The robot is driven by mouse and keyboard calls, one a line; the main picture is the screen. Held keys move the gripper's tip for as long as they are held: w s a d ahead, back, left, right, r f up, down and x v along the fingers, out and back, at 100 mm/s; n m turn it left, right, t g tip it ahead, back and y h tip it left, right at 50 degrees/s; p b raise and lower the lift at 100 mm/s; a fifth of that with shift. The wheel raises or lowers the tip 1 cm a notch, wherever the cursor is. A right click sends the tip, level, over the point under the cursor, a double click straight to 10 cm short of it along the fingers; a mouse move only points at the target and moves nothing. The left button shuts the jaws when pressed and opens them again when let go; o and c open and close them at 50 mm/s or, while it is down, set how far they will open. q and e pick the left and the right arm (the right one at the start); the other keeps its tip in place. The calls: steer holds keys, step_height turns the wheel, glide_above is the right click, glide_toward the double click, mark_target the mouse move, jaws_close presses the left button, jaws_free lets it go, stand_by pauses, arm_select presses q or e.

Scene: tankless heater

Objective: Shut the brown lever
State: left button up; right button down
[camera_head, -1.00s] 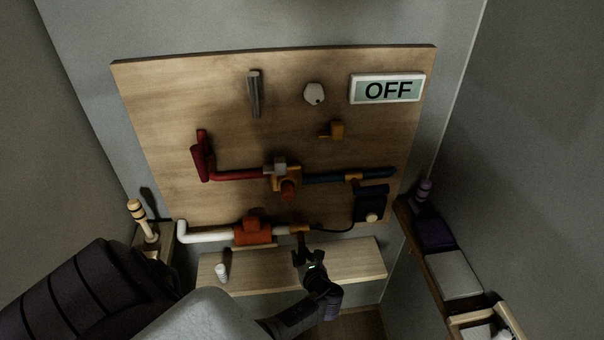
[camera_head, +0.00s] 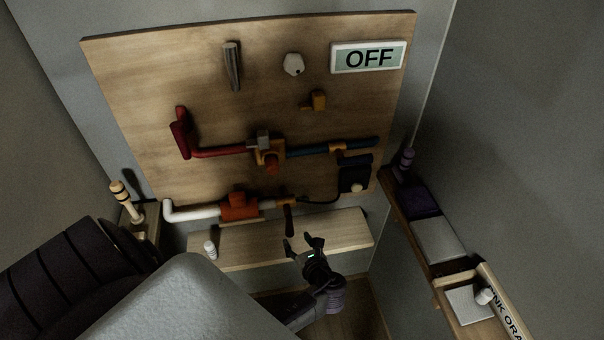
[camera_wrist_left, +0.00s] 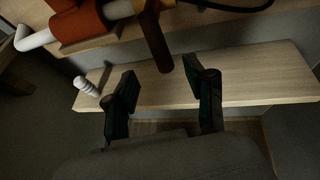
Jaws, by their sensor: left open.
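The brown lever (camera_head: 289,221) hangs down from the right end of the lower pipe, just right of the orange-red valve body (camera_head: 239,207). In the left wrist view the lever (camera_wrist_left: 156,42) points down toward the gap between my fingers. My left gripper (camera_head: 303,242) is open and empty, below and slightly right of the lever, apart from it. Its fingers also show in the left wrist view (camera_wrist_left: 161,85). My right gripper is not in view.
A wooden shelf (camera_head: 340,232) juts out below the pipes, with a small white piece (camera_head: 210,249) on its left. The wooden board (camera_head: 130,100) carries an "OFF" display (camera_head: 368,57), red and blue pipes and a yellow lever (camera_head: 318,100). A side shelf (camera_head: 408,228) lines the right wall.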

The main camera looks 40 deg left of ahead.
arm_select(q)
steer(key=shift+v, duration=1.8)
